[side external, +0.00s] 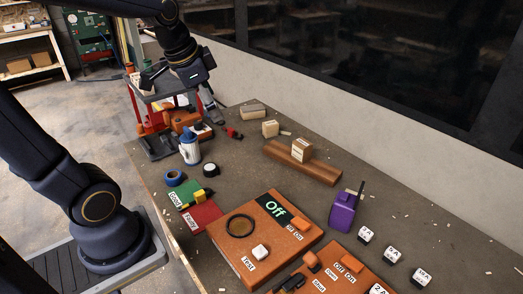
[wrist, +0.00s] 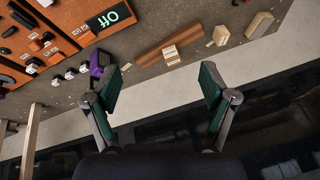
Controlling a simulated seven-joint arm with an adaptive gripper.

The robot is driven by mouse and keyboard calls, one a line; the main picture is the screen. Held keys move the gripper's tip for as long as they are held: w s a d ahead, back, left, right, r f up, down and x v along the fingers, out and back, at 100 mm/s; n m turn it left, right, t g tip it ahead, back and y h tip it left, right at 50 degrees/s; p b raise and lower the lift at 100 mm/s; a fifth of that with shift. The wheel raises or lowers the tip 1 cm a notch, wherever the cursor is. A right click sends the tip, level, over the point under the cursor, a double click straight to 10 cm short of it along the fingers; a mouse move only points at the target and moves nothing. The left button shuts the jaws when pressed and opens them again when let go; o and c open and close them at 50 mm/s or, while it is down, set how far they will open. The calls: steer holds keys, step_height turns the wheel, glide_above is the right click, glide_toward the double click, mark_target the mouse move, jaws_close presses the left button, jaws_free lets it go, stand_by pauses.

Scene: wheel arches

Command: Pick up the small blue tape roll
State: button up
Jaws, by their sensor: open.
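The small blue tape roll (side external: 174,178) lies flat on the table in the side external view, near the left table edge. A black tape roll with a white centre (side external: 210,169) lies to its right. My gripper (side external: 207,103) is raised above the far end of the table, well apart from the blue roll. In the wrist view my gripper (wrist: 160,88) is open with nothing between its fingers. The blue roll does not show in the wrist view.
A blue and white bottle (side external: 190,148) stands behind the roll. A wooden beam (side external: 300,165) and purple tool (side external: 342,212) are to the right. The mid-table has bare space.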

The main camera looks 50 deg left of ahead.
steer(key=a+f+n+g, duration=0.2)
steer(key=a+f, duration=0.4)
steer(key=a, duration=0.5)
steer(key=n+g+h, duration=0.1)
steer(key=n+g, duration=0.2)
glide_above(174, 173)
steer(key=s+d, duration=0.1)
step_height(174, 173, down, 10)
step_height(174, 173, down, 10)
steer(key=shift+d+f, duration=0.15)
steer(key=shift+w+f, duration=0.15)
steer(key=shift+f, duration=1.35)
steer(key=shift+w+f, duration=0.1)
steer(key=shift+f, duration=1.4)
steer(key=c, duration=1.2)
steer(key=shift+r, duration=0.15)
